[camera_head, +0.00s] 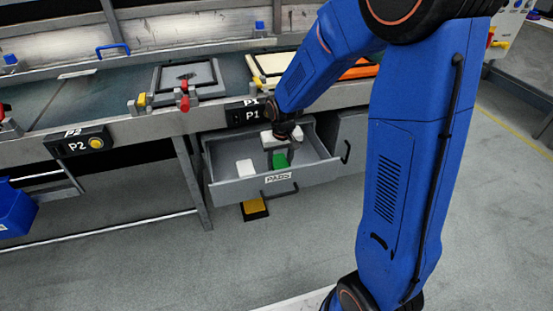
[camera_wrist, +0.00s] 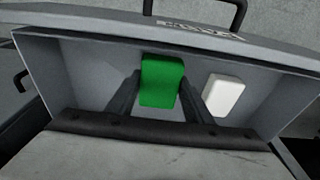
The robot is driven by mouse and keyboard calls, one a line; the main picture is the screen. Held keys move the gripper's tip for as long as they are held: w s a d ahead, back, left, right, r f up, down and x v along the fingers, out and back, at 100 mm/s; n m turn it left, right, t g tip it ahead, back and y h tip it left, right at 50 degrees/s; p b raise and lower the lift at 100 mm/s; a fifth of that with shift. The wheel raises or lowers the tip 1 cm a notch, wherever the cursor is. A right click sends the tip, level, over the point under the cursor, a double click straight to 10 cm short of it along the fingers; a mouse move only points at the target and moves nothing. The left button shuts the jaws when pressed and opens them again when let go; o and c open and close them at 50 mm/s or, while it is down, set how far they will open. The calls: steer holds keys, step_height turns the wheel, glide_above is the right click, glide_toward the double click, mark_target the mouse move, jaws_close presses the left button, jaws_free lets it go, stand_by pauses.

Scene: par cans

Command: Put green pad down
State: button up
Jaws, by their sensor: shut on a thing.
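The green pad (camera_head: 280,160) is between the jaws of my gripper (camera_head: 279,150), inside the open grey drawer (camera_head: 229,190) labelled PADS. In the wrist view the green pad (camera_wrist: 161,82) shows between the two dark fingers of my gripper (camera_wrist: 157,92), which is shut on it. I cannot tell whether the pad touches the drawer floor. A white pad (camera_head: 245,168) lies in the drawer to the left of the green pad; in the wrist view this white pad (camera_wrist: 223,95) is on the right.
The drawer walls stand around my gripper, under the grey workbench (camera_head: 222,119) with the P1 sign. A grey fixture (camera_head: 206,75) with red and yellow clamps is on the bench. A yellow and black pedal (camera_head: 255,208) is on the floor below the drawer.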

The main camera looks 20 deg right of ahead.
mark_target(276, 155)
steer(key=shift+f, duration=0.5)
steer(key=w, duration=0.4)
steer(key=shift+w, duration=0.1)
steer(key=shift+f, duration=0.55)
steer(key=shift+f, duration=0.25)
steer(key=o, duration=0.9)
steer(key=shift+o, duration=0.2)
steer(key=shift+s+f, duration=0.1)
steer(key=shift+s, duration=0.1)
step_height(276, 155, up, 13)
steer(key=s, duration=0.1)
steer(key=shift+s+f, duration=0.15)
steer(key=shift+s, duration=0.25)
